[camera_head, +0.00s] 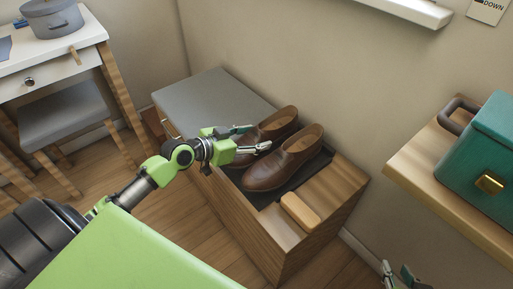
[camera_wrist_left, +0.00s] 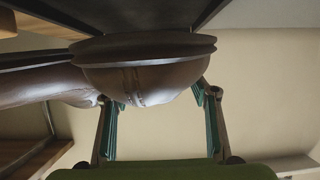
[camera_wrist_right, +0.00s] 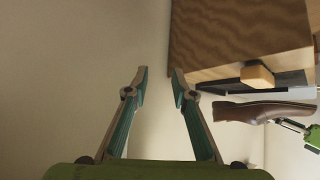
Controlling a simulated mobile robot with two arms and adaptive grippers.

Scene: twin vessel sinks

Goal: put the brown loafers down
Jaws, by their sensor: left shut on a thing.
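The pair of brown loafers (camera_head: 283,160) is at the dark tray (camera_head: 267,195) set in the top of the wooden bench, toes pointing to the lower left. My left gripper (camera_head: 256,138) is shut on the loafers. In the left wrist view its fingers (camera_wrist_left: 152,98) lie on both sides of a brown loafer (camera_wrist_left: 140,80). In the right wrist view a loafer (camera_wrist_right: 262,111) shows a narrow gap to the bench. My right gripper (camera_wrist_right: 162,72) is empty, its fingertips apart; in the head view only its tips (camera_head: 401,276) show at the bottom edge.
The bench has a grey cushion (camera_head: 215,98) at its far end and a wooden brush-like block (camera_head: 300,212) at its near end. A wooden shelf (camera_head: 425,155) with a teal box (camera_head: 485,150) stands at the right. A desk (camera_head: 50,55) and grey stool (camera_head: 62,115) stand at the left.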

